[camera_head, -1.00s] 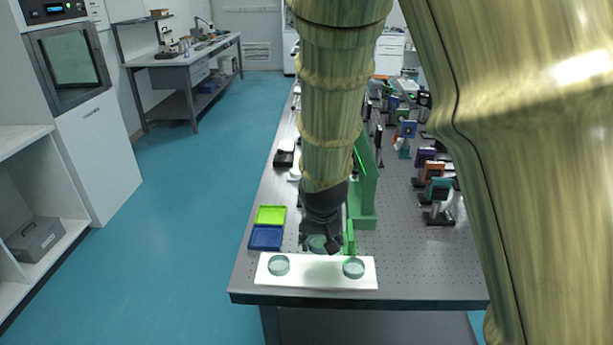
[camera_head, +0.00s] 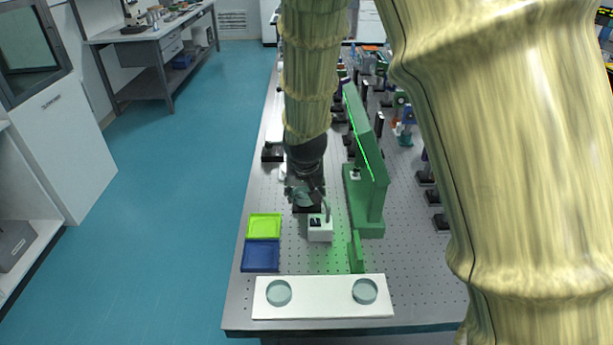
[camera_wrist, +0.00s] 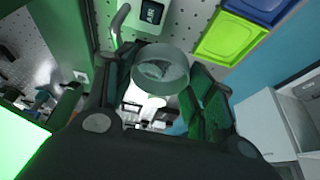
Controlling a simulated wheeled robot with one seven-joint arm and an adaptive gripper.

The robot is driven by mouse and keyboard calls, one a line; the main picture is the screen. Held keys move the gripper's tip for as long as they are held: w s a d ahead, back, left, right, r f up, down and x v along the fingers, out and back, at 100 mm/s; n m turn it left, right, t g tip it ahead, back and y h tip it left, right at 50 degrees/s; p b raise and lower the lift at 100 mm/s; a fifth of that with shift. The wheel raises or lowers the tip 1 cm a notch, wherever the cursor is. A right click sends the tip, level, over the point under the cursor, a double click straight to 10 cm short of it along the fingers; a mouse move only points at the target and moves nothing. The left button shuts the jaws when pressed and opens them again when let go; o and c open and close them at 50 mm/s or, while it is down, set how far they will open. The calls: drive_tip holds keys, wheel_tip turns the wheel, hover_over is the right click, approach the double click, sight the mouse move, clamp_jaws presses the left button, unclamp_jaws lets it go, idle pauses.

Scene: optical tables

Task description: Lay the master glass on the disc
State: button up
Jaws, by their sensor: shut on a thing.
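A round clear glass (camera_wrist: 160,68) is between the fingers of my gripper (camera_wrist: 155,85) in the wrist view, above the table. My gripper (camera_head: 304,198) is shut on it and hangs over the optical table behind a small white box with a dark display (camera_head: 320,229). That box also shows at the top of the wrist view (camera_wrist: 151,14). Two similar glass discs, a left one (camera_head: 279,292) and a right one (camera_head: 365,291), lie on a white board (camera_head: 322,299) at the front edge. I cannot tell which disc is meant; what lies under the held glass is partly hidden.
A green upright panel on a base (camera_head: 366,160) stands close to the right of my gripper. A lime tray (camera_head: 264,226) and a blue tray (camera_head: 260,256) lie at the left edge. Optical mounts crowd the right side. A dark block (camera_head: 272,152) is farther back.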

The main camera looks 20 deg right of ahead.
drive_tip(key=w+d+p, duration=0.1)
drive_tip(key=w, duration=0.2)
drive_tip(key=w+d+f+p, duration=0.1)
drive_tip(key=w, duration=0.3)
drive_tip(key=w+d, duration=0.1)
drive_tip(key=w, duration=0.2)
drive_tip(key=shift+w+d+f+p, duration=0.3)
drive_tip(key=shift+d+f+p, duration=0.1)
drive_tip(key=shift+s+f, duration=0.1)
drive_tip(key=shift+s, duration=0.1)
drive_tip(key=shift+f+p, duration=0.75)
drive_tip(key=shift+f, duration=0.75)
drive_tip(key=shift+w+f, duration=0.1)
drive_tip(key=shift+f, duration=0.05)
drive_tip(key=o, duration=1.1)
drive_tip(key=shift+o, duration=0.2)
